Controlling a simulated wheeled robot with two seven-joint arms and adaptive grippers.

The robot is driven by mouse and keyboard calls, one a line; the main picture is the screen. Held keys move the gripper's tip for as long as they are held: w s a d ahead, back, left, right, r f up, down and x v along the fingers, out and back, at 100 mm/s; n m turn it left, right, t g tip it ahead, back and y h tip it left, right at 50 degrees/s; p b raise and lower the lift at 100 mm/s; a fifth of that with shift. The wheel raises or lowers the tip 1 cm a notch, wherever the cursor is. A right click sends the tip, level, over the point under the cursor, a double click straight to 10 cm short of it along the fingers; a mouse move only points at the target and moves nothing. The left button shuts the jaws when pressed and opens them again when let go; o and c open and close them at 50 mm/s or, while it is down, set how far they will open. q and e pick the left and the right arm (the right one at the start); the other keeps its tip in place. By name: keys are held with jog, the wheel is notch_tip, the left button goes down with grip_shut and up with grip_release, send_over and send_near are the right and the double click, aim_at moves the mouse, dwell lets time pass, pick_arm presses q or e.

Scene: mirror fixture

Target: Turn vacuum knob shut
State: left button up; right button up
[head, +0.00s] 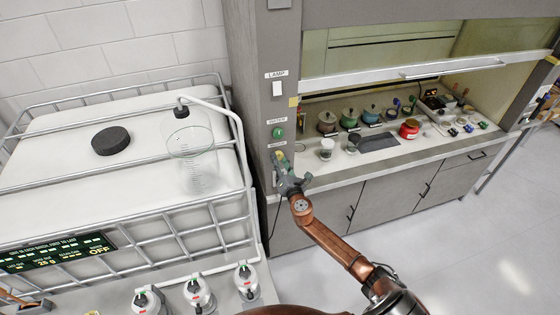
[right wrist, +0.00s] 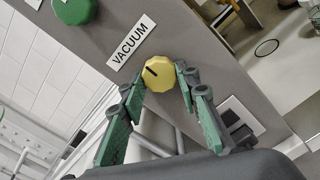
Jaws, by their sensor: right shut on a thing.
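The yellow vacuum knob (right wrist: 158,74) sits on the grey post below a "VACUUM" label (right wrist: 129,46) in the right wrist view. A black mark on it runs slantwise. My right gripper (right wrist: 160,78) has a green finger on either side of the knob and is shut on it. In the head view my right gripper (head: 289,181) is at the post's front, and it hides the knob there. My left gripper is not in view.
A green water knob (head: 278,133) and a lamp switch (head: 277,88) are above on the grey post (head: 257,60). A fume hood with jars and a red pot (head: 410,129) is to the right. A caged white tank (head: 70,190) stands left.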

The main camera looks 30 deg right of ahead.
jog(key=shift+f, duration=0.1)
jog(key=o, duration=1.2)
jog(key=shift+c, duration=0.2)
jog(key=v, duration=1.2)
jog(key=shift+d, duration=0.1)
